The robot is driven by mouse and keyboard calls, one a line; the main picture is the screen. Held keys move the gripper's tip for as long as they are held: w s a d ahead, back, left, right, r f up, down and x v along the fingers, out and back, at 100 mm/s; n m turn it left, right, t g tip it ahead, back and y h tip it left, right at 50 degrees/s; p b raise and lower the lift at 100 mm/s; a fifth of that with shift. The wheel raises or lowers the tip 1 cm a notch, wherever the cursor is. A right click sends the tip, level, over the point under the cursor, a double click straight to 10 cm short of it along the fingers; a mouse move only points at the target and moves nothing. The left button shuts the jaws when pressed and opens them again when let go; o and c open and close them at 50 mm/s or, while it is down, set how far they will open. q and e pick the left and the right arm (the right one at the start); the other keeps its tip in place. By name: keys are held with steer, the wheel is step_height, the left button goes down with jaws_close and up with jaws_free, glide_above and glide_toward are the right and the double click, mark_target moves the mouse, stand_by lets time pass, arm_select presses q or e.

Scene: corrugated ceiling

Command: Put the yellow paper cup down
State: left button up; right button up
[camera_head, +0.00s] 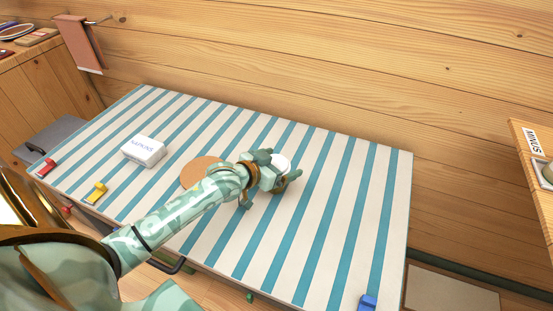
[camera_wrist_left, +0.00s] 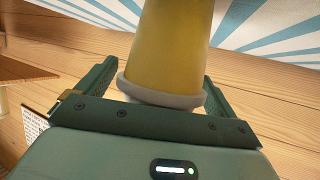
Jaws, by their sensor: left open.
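The yellow paper cup (camera_wrist_left: 172,45) fills the top middle of the left wrist view, its pale rim towards my palm and its base cut off by the frame edge. In the head view only a white round part of the cup (camera_head: 283,161) shows behind my fingers. My left gripper (camera_head: 277,167) is open, with one finger on each side of the cup. I cannot see whether either finger touches it. The cup is over the striped tabletop (camera_head: 330,200); its contact with the surface is hidden. My right gripper is not in view.
A round tan mat (camera_head: 198,171) lies left of the cup, partly behind my arm. A white napkin pack (camera_head: 143,151) is farther left. Red (camera_head: 46,168), yellow (camera_head: 96,193) and blue (camera_head: 367,303) clips sit at the edges.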

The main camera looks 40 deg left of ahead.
arm_select(q)
steer(key=shift+s+r, duration=0.25)
steer(key=p+v, duration=0.5)
steer(key=v, duration=0.6)
steer(key=shift+s, duration=0.25)
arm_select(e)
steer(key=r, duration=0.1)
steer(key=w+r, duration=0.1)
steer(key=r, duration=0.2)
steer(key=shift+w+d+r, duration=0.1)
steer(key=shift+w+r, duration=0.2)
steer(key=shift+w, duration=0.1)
arm_select(q)
steer(key=shift+a, duration=0.1)
